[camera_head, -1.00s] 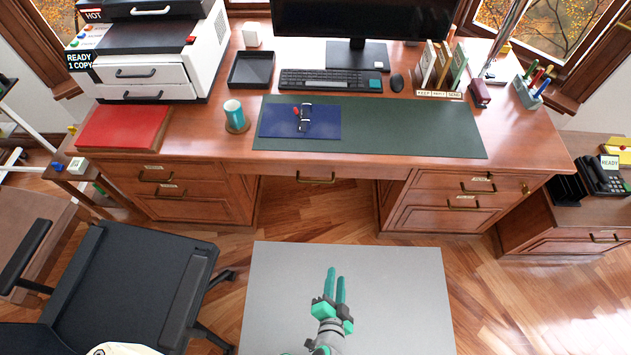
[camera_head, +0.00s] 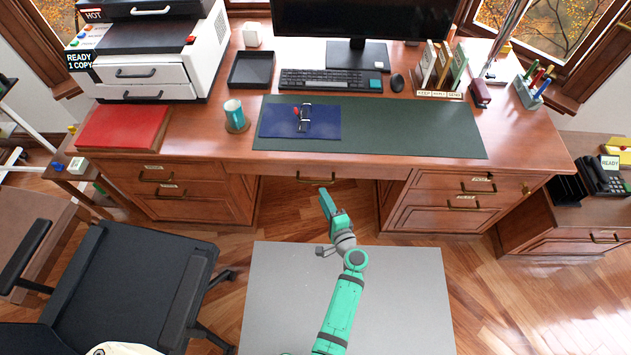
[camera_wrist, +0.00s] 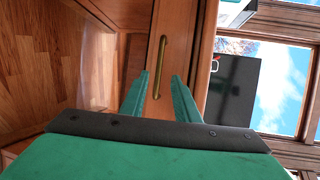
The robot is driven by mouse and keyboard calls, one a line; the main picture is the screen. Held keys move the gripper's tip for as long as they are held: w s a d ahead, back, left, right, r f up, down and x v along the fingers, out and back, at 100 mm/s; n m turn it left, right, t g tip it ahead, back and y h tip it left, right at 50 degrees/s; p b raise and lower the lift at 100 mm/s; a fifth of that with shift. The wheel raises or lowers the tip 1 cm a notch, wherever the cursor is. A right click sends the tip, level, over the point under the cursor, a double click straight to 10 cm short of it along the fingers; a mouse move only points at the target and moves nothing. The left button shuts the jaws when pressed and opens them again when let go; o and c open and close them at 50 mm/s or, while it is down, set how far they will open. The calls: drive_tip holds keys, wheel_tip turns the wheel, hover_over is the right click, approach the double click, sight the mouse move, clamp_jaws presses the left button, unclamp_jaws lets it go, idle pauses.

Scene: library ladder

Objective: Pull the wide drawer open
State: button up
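The wide drawer (camera_head: 285,174) is the wooden front under the middle of the desk top, with a brass bar handle (camera_head: 316,182). It looks shut, its face in line with the desk front. My gripper (camera_head: 323,192) is just in front of and below the handle in the head view. In the wrist view the two green fingers of my gripper (camera_wrist: 159,85) are apart, with the brass handle (camera_wrist: 158,62) showing in the gap between them and ahead. Whether the fingertips reach around the handle I cannot tell.
Side drawers (camera_head: 458,201) flank the knee space on both sides. A black office chair (camera_head: 125,280) stands at the left. A blue folder (camera_head: 275,122) and a teal mug (camera_head: 233,112) are on the desk top. Bare wood floor shows between my base and the desk.

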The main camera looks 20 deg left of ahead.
sight(315, 182)
drive_tip(key=x, duration=0.9)
clamp_jaws()
